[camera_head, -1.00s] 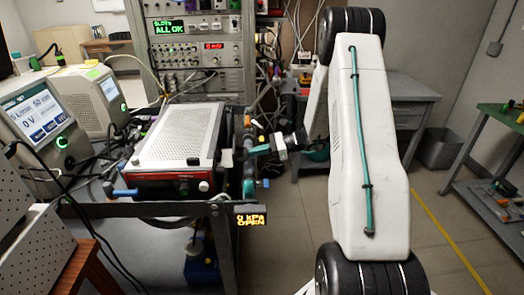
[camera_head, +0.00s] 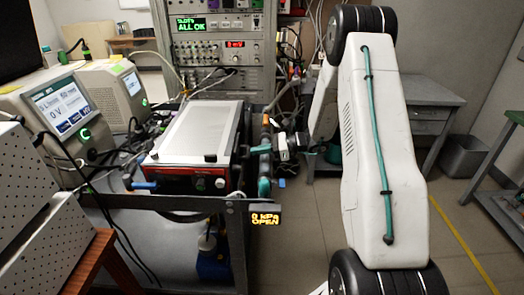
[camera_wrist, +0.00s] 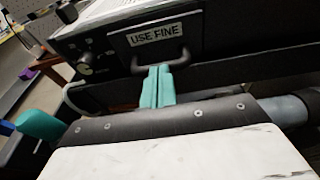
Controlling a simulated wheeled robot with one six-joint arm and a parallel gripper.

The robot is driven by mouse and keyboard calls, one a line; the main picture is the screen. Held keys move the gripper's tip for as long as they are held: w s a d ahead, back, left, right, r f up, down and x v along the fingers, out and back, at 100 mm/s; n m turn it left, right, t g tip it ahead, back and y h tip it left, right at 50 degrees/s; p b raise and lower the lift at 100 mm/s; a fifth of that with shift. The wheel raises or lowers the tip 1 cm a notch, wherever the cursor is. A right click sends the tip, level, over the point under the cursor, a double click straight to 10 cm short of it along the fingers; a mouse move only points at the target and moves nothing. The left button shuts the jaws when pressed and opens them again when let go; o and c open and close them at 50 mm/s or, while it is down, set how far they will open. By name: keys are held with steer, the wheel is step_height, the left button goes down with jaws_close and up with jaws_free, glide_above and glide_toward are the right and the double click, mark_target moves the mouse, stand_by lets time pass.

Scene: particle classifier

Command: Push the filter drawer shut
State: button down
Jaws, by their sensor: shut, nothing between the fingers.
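The filter drawer (camera_wrist: 152,37) is a dark front panel labelled "USE FINE" with a dark loop handle (camera_wrist: 178,58). In the wrist view it sits in the side of the dark-bodied instrument. I cannot tell how far it stands out. My gripper (camera_wrist: 158,70) has teal fingers, held together and empty. Their tips overlap the lower part of the handle in the picture; contact is unclear. In the head view my gripper (camera_head: 264,150) is at the right side of the instrument (camera_head: 200,130), which hides the drawer front poorly seen behind pipework.
An amber display (camera_head: 265,219) on the cart reads "0 kPa OPEN". A teal lever (camera_head: 264,188) stands near my gripper at the cart's right edge. A grey pipe (camera_wrist: 285,110) runs at the right of the wrist view. Floor right of the cart is partly clear.

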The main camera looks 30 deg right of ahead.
steer(key=shift+w+a+r, duration=0.1)
steer(key=shift+r, duration=0.05)
steer(key=v, duration=1.4)
steer(key=s+a+r+n+g+h, duration=0.2)
steer(key=s+a+r+n+h, duration=0.2)
steer(key=s+a+r+n, duration=0.2)
steer(key=s+a+r+n+g+h, duration=0.2)
steer(key=s+a+r+n+h, duration=0.2)
steer(key=s+a+n, duration=0.6)
steer(key=s+a+r+n+g+h, duration=0.3)
steer(key=s+a+r+n+h, duration=0.2)
steer(key=s, duration=1)
steer(key=shift+s+a+r+n, duration=0.2)
steer(key=shift+a+r+n, duration=1.45)
steer(key=shift+a, duration=0.5)
